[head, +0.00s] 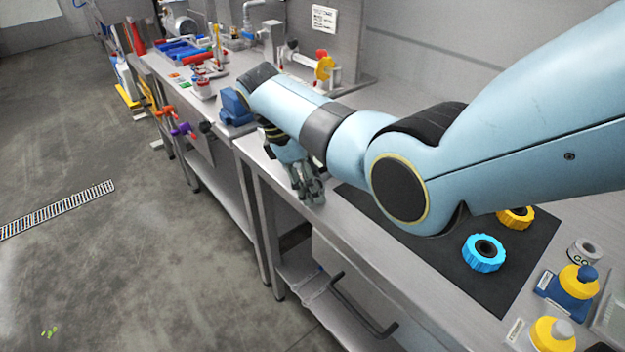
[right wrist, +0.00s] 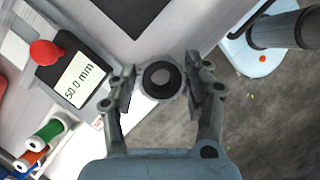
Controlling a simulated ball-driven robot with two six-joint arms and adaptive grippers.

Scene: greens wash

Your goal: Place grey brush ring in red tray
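The grey brush ring (right wrist: 160,79), with a dark centre, is between the two fingers of my right gripper (right wrist: 160,92) in the right wrist view. A small gap seems to show on each side of it, so the fingers look open around it, not pressed on it. In the head view my right gripper (head: 309,192) points down at the bench's front edge, and the ring cannot be made out there. I cannot clearly make out a red tray in either view. My left gripper is not in view.
A blue ring (head: 484,253) and a yellow ring (head: 516,217) lie on the dark mat (head: 440,262). Yellow-topped items stand at the right. A black gauge (right wrist: 70,75) reading 50.0 mm is beside the gripper. A blue tray (head: 181,47) is on the far bench.

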